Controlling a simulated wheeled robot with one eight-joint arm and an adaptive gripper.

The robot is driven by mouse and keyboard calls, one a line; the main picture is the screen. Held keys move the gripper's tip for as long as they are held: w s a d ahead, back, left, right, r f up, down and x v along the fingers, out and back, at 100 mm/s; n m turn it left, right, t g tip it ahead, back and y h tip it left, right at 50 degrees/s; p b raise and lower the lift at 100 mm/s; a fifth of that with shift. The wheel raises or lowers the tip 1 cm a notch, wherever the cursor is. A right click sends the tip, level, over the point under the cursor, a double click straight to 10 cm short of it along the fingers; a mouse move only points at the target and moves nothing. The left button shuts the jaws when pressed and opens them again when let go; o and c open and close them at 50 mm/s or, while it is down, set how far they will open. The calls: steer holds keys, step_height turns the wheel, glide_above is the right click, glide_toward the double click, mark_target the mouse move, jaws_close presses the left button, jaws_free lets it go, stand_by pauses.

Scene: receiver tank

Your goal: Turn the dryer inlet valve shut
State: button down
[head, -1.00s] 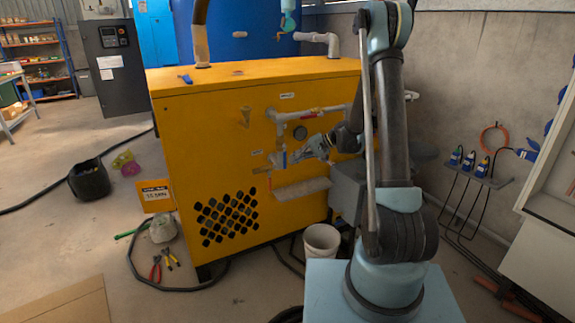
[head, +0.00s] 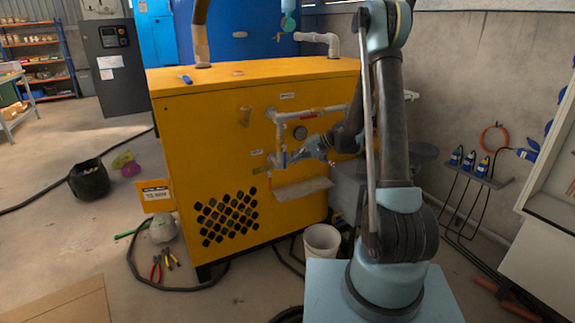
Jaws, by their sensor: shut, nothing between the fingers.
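The dryer is the big yellow cabinet (head: 175,150) in the head view. Grey pipework (head: 279,130) runs on its front face, with a red handle (head: 308,114) on the upper pipe and a small valve fitting (head: 278,161) at the lower end of the drop pipe. The small labels are too small to read, so I cannot tell which valve is the inlet. My gripper (head: 292,158) is shut and empty, pointing left just to the right of the lower fitting. I cannot tell whether its tips touch it. The lower valve's handle position is unclear.
A round gauge (head: 300,133) sits above my gripper and a drip ledge (head: 302,189) below it. A white bucket (head: 321,241) stands on the floor in front. Pliers (head: 156,270) and a hose lie at the left. A concrete wall bounds the right.

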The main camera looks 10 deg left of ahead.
mark_target(284, 160)
steer(key=shift+s+a+r, duration=0.1)
steer(key=shift+s+a, duration=0.5)
steer(key=shift+a, duration=0.15)
steer(key=shift+s+a, duration=0.55)
steer(key=shift+a, duration=0.2)
stand_by(2.0)
steer(key=c, duration=2.3)
jaws_free()
steer(key=shift+s+a, duration=0.4)
steer(key=shift+a, duration=0.1)
steer(key=shift+s+a, duration=0.1)
steer(key=shift+s, duration=0.05)
jaws_close()
steer(key=shift+w, duration=0.2)
steer(key=shift+w+a, duration=0.1)
steer(key=shift+a, duration=0.1)
